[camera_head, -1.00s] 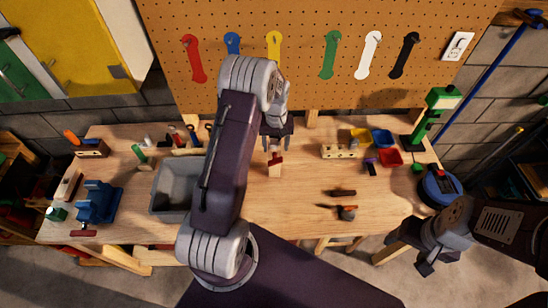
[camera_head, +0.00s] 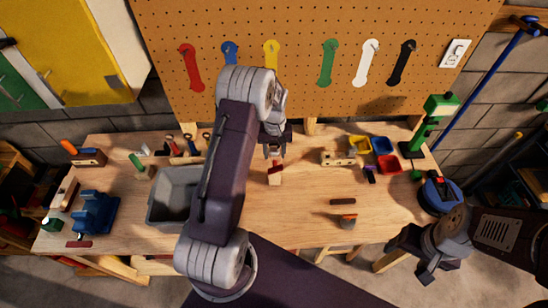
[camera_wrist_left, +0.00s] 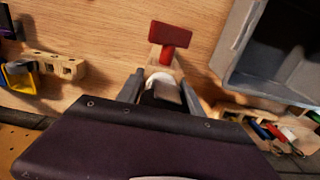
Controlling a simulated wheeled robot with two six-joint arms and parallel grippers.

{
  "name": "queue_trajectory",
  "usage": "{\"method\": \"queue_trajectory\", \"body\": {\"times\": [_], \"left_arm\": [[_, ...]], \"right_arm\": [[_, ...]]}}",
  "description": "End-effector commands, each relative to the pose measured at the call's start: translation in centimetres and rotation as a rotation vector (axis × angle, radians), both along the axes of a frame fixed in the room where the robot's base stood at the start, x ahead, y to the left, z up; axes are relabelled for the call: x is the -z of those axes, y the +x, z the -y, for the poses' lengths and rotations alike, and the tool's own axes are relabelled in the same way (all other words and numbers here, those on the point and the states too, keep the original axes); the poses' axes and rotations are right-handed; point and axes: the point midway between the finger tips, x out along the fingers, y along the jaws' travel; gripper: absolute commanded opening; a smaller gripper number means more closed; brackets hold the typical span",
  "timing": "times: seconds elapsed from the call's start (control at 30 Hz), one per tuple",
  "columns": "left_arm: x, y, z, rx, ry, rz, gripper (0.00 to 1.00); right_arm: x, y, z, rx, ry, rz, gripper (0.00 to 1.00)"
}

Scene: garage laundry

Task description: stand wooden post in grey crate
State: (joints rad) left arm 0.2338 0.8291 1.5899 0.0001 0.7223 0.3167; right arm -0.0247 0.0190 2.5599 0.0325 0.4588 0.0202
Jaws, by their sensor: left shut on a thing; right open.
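The wooden post, as far as I can make it out, is the short pale wooden piece (camera_head: 275,180) near the bench's middle, with a red part on it. In the left wrist view a red T-shaped part (camera_wrist_left: 170,36) shows just beyond my fingers. My left gripper (camera_head: 274,152) reaches down over the piece and is shut on it. In the wrist view its fingers (camera_wrist_left: 160,92) flank a pale end; the grip is partly hidden. The grey crate (camera_head: 172,194) stands left of it, partly behind my left arm, and looks empty. My right gripper (camera_head: 428,272) is open, low at the right, off the bench.
A blue vise (camera_head: 95,212) stands at the bench's left end. A wooden block with holes (camera_head: 338,158) and small coloured bins (camera_head: 381,144) lie right of the gripper. Two small tools (camera_head: 347,220) lie near the front. Bench surface between is clear.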

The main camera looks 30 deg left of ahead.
Motion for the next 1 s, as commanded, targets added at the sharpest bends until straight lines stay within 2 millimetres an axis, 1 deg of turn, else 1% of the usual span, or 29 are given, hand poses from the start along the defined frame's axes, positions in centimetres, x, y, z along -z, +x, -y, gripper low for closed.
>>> {"method": "queue_trajectory", "body": {"times": [0.03, 0.3, 0.57, 0.67, 0.8, 0.9, 1.0], "left_arm": [[-0.3, 0.1, 0.0, 0.0, 0.001, 0.003, 0.0], [-3.1, 0.1, 0.0, 0.0, 0.001, 0.004, 0.0], [-4.9, 0.2, 3.4, 0.003, 0.0, 0.004, 0.0], [-5.9, 0.2, 5.2, 0.005, 0.001, 0.005, 0.0], [-7.7, 0.3, 8.1, 0.006, 0.0, 0.006, 0.0], [-8.8, 0.3, 9.8, 0.004, 0.0, 0.006, 0.0], [-9.6, 0.3, 10.9, 0.002, 0.0, 0.002, 0.0]], "right_arm": [[0.4, 0.0, 0.0, 0.0, 0.0, 0.0, 0.69], [1.7, 0.0, 0.0, 0.0, 0.0, 0.0, 0.69], [2.9, 0.0, 0.0, 0.0, 0.0, 0.0, 0.69], [3.5, 0.0, 0.0, 0.0, 0.0, 0.0, 0.69], [4.4, 0.0, 0.0, 0.0, 0.0, 0.0, 0.69], [4.8, 0.0, 0.0, 0.0, 0.0, 0.0, 0.69], [4.9, 0.0, 0.0, 0.0, 0.0, 0.0, 0.69]]}}
